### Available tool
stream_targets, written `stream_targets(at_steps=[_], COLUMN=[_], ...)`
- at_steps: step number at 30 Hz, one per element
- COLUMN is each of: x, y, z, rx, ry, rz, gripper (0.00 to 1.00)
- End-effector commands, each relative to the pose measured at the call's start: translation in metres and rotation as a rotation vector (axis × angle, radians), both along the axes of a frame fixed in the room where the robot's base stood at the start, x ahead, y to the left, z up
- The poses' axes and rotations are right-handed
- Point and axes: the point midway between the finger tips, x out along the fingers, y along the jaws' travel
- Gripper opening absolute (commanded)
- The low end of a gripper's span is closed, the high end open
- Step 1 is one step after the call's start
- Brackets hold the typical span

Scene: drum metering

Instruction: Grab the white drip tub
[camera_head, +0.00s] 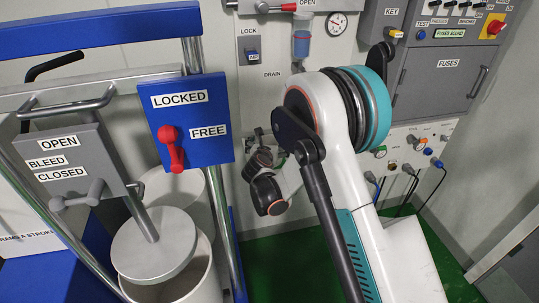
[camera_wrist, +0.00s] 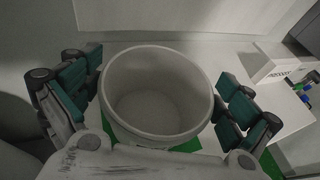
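The white drip tub (camera_wrist: 157,128) shows in the wrist view as a round, open-topped, empty tub, seen from above at a slant. My gripper (camera_wrist: 156,104) is open, with one teal-padded finger to the left of the tub and one to the right. The finger pads appear close to the tub's sides; I cannot tell whether they touch. The tub's lower front is hidden by my gripper's body. In the head view my gripper (camera_head: 268,180) is near the back wall, left of my arm; I cannot make out the drip tub there.
A white drum (camera_head: 207,284) with a grey plate (camera_head: 154,246) stands in a blue frame at left, another pale drum (camera_head: 190,188) behind it. A blue LOCKED/FREE panel (camera_head: 188,107) has a red handle (camera_head: 172,152). A grey fuse cabinet (camera_head: 440,82) is at right. Green floor (camera_head: 285,268) shows.

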Motion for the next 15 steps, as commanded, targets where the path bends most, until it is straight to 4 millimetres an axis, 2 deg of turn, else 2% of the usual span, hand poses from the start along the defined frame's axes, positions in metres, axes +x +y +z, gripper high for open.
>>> stream_targets(at_steps=[1,3,4,15], x=[-0.0001,-0.0001,-0.0001,-0.0002], y=[0.0000,0.0000,0.0000,0.0000], z=[0.0000,0.0000,-0.0001,0.0017], rx=[0.000,0.000,0.000,0.000], ry=[0.000,0.000,0.000,0.000], rz=[0.000,0.000,0.000,0.000], gripper=[0.77,0.61,0.57,0.57])
